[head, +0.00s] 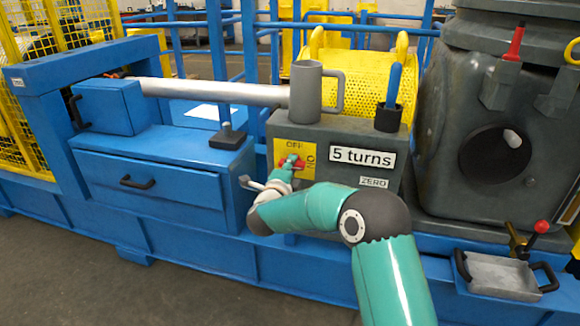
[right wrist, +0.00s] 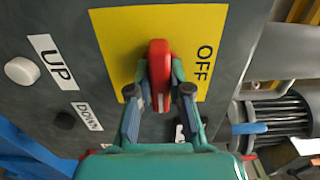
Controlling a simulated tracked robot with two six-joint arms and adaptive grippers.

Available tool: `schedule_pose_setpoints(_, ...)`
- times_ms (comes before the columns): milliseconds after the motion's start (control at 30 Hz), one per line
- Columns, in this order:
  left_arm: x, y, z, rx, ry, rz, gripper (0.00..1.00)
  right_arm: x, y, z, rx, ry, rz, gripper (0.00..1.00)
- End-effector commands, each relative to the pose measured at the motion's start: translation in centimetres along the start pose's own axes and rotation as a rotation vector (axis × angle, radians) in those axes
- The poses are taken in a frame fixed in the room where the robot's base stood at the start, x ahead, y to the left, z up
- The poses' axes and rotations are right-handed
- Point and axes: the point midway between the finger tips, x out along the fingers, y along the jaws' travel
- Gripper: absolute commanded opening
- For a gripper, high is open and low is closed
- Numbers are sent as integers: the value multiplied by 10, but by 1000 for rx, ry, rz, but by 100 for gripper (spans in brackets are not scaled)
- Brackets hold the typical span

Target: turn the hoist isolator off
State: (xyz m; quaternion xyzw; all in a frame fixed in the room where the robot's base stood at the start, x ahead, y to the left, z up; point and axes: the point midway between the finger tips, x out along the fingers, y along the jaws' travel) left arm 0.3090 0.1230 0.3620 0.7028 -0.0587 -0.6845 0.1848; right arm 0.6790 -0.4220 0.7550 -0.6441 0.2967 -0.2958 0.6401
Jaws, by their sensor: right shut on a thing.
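The hoist isolator is a red handle (head: 299,164) on a yellow plate (head: 283,147) on the front of a grey box. OFF is printed at the plate's top and ON at its right side. My right gripper (head: 290,165) is at the handle. In the right wrist view, its fingers (right wrist: 160,78) stand on both sides of the red handle (right wrist: 159,57), shut on it. There the handle lies lengthwise up and down, with OFF beside it on the right of the yellow plate (right wrist: 118,42). The ON label is mostly hidden behind a finger. My left gripper is out of view.
A white UP button (right wrist: 22,71) and a black DOWN button (right wrist: 64,120) are beside the plate. A grey mug (head: 305,95) and a cup with a blue-handled tool (head: 389,117) stand on the box. A blue drawer cabinet (head: 155,190) stands left of it.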

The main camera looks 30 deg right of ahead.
Motion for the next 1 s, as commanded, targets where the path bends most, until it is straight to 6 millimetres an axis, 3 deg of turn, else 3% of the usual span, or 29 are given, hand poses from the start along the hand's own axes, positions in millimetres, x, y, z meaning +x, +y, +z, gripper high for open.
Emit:
schedule_pose_setpoints(367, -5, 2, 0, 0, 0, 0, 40, 2, 1, -1, -145, -3, 3, 0)
schedule_pose_setpoints(1000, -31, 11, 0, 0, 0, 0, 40, 3, -1, -2, -723, 1, 3, 0)
